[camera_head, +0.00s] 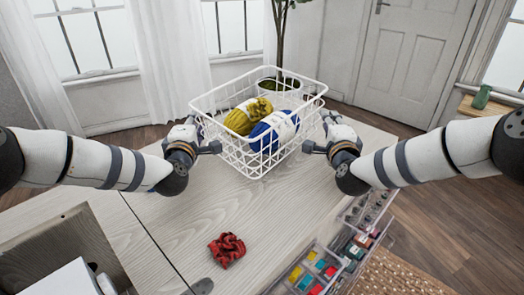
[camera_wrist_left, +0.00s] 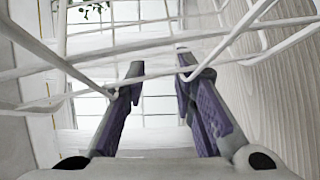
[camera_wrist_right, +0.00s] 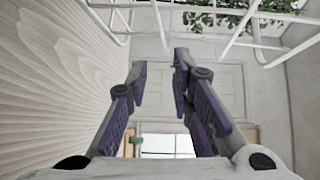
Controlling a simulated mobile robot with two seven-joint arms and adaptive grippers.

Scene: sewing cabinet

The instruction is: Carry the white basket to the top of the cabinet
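The white wire basket (camera_head: 232,153) is over the far part of the pale wood cabinet top (camera_head: 200,215). It looks upright, and I cannot tell whether its base rests fully on the wood. It holds a yellow yarn ball (camera_head: 243,117) and a blue yarn ball (camera_head: 268,135). My left gripper (camera_head: 205,135) is at the basket's left side. In the left wrist view its fingers (camera_wrist_left: 158,62) are apart, with basket wires crossing near them. My right gripper (camera_head: 316,132) is beside the basket's right side. Its fingers (camera_wrist_right: 160,60) are apart, with basket wires above them.
A crumpled red cloth (camera_head: 227,249) lies near the front of the top. An open drawer with colourful sewing supplies (camera_head: 312,272) sticks out at the front right. A potted plant (camera_head: 283,84) stands behind the basket. The middle of the top is clear.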

